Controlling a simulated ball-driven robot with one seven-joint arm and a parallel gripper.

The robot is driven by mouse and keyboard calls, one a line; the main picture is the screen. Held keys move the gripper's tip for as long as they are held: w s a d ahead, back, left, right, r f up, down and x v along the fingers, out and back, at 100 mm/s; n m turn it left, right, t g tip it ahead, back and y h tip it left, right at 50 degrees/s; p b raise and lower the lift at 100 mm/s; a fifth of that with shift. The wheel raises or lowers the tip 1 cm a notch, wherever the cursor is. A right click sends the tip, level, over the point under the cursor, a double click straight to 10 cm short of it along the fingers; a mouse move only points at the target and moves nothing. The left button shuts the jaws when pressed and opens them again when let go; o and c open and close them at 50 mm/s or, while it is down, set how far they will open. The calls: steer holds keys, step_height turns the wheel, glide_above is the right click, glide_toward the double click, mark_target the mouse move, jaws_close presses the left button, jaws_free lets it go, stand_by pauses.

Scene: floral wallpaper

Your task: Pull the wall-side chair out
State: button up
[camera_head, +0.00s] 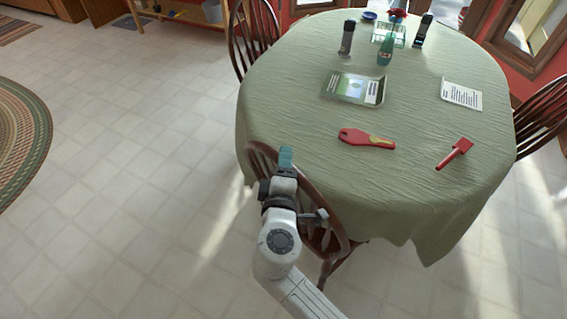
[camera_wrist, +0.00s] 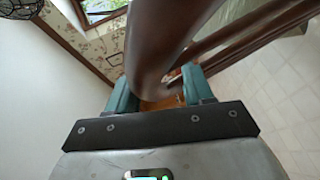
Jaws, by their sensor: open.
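A dark brown wooden chair (camera_head: 335,225) with a curved, spindled back stands at the near left side of the table. My gripper (camera_head: 286,160) is at the top of this chair's back. In the wrist view the chair's thick wooden rail (camera_wrist: 160,45) runs down between the two teal fingers of my gripper (camera_wrist: 160,92). The fingers are open around the rail; I cannot tell whether either touches it. Two more chairs show: one at the back left (camera_head: 236,45) and one at the right edge (camera_head: 545,115). My arm hides part of the near chair.
A table with a green cloth (camera_head: 290,95) holds a red paddle-shaped thing (camera_head: 350,136), a red tool (camera_head: 456,152), a tray (camera_head: 340,98), a card (camera_head: 462,95) and bottles. Tiled floor (camera_head: 130,200) is clear at left, beside a braided rug (camera_head: 20,145).

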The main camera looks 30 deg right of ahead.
steer(key=shift+c, duration=0.2)
jaws_close()
stand_by(0.4)
